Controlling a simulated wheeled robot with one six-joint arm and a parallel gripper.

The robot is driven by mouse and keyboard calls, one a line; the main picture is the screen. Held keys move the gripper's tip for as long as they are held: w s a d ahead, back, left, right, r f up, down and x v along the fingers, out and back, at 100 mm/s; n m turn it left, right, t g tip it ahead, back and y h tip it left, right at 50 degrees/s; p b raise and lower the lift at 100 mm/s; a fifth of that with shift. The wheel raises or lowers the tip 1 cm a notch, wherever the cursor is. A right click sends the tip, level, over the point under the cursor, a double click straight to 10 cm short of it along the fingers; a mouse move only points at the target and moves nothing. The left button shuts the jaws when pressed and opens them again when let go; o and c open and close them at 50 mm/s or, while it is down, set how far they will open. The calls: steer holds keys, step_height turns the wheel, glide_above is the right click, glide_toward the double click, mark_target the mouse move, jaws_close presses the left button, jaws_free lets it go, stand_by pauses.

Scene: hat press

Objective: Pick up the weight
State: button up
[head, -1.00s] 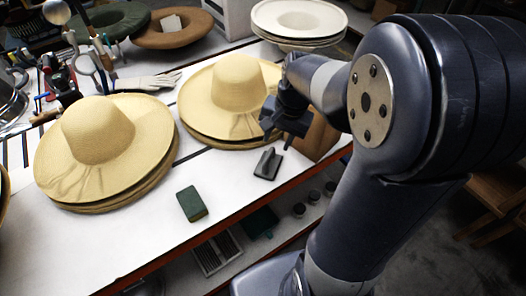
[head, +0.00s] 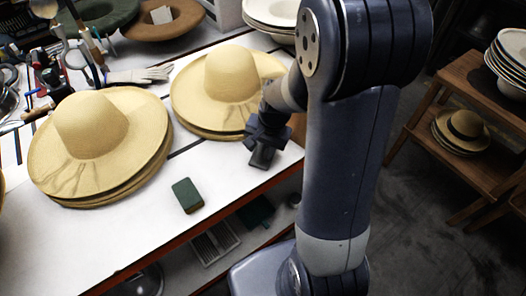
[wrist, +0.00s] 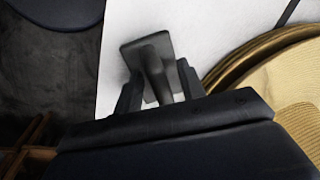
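The weight (head: 262,158) is a small dark block with an upright bar handle, on the white table near its front edge. In the wrist view the weight (wrist: 133,54) lies just beyond my fingers, its handle between them. My gripper (head: 265,141) is low over the weight and hides part of it in the head view. In the wrist view my gripper (wrist: 158,88) is open, one finger on each side of the handle, with a gap showing at the right finger. Contact on the left side is unclear.
Straw hats (head: 228,78) are stacked close behind my gripper, and another stack (head: 92,125) stands at the left. A green block (head: 187,195) lies on the table to the front left. A wooden shelf (head: 470,85) stands across the floor at the right.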

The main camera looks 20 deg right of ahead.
steer(key=shift+c, duration=0.5)
jaws_close()
